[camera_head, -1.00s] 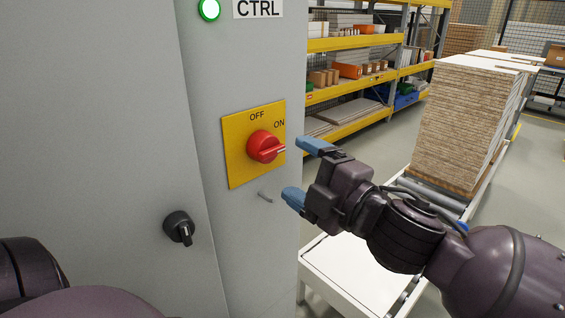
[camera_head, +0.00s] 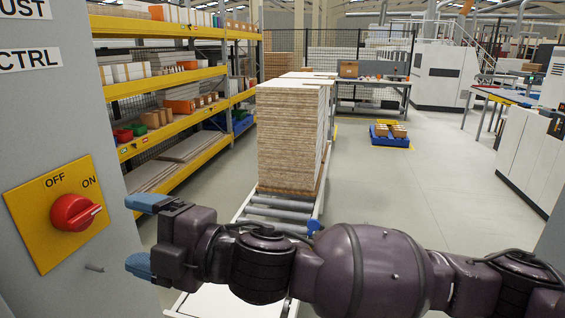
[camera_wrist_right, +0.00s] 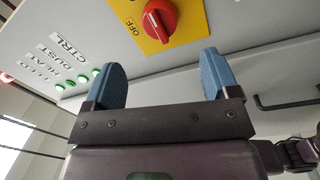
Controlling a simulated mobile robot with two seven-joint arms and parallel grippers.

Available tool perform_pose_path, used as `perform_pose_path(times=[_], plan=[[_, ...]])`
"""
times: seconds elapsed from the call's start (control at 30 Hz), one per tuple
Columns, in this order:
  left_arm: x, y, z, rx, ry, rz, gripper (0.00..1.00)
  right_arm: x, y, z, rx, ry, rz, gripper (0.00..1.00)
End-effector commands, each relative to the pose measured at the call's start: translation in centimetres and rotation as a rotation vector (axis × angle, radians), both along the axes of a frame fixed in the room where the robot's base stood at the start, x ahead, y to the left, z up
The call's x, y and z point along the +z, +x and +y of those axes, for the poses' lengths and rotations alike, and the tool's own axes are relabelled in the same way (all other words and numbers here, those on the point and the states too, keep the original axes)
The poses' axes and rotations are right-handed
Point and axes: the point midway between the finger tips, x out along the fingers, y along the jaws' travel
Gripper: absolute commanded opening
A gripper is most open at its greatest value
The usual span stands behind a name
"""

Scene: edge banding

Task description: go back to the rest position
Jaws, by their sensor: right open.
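My right gripper (camera_head: 143,235) is open and empty, its two blue fingers apart, just right of the grey cabinet (camera_head: 60,110) in the head view. Its fingers also show in the right wrist view (camera_wrist_right: 165,82), with nothing between them. The red rotary switch (camera_head: 75,212) sits on a yellow plate (camera_head: 30,222) on the cabinet, its handle pointing toward ON. The switch also shows in the right wrist view (camera_wrist_right: 160,18), apart from the fingertips. My left gripper is not in view.
A roller conveyor (camera_head: 275,212) carries a tall stack of boards (camera_head: 287,140) behind my right arm. Yellow shelving (camera_head: 170,75) stands at the back left. The floor (camera_head: 430,190) on the right is open.

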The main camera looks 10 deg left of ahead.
Motion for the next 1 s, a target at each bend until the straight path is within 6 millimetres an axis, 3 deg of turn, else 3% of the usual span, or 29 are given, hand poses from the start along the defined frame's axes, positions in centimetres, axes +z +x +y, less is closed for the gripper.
perform_pose_path(times=[0.07, 0.2, 0.3, 0.5, 0.77, 1.0], plan=[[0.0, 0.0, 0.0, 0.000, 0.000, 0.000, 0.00, 0.4, 0.3, 0.0, -0.008, 0.009, 0.026, 0.81], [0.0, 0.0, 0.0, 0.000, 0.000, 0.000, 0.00, 3.8, 1.7, -0.6, -0.037, 0.084, 0.050, 0.81], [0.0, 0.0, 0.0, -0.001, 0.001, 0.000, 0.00, 5.2, 3.3, -1.7, -0.077, 0.150, 0.106, 0.81], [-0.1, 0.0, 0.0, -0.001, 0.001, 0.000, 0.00, 5.7, 6.7, -4.6, -0.162, 0.259, 0.231, 0.81], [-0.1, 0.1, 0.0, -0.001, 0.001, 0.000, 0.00, 2.5, 12.4, -11.0, -0.331, 0.412, 0.446, 0.81], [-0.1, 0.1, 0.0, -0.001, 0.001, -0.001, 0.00, -3.8, 16.4, -18.6, -0.522, 0.530, 0.640, 0.81]])
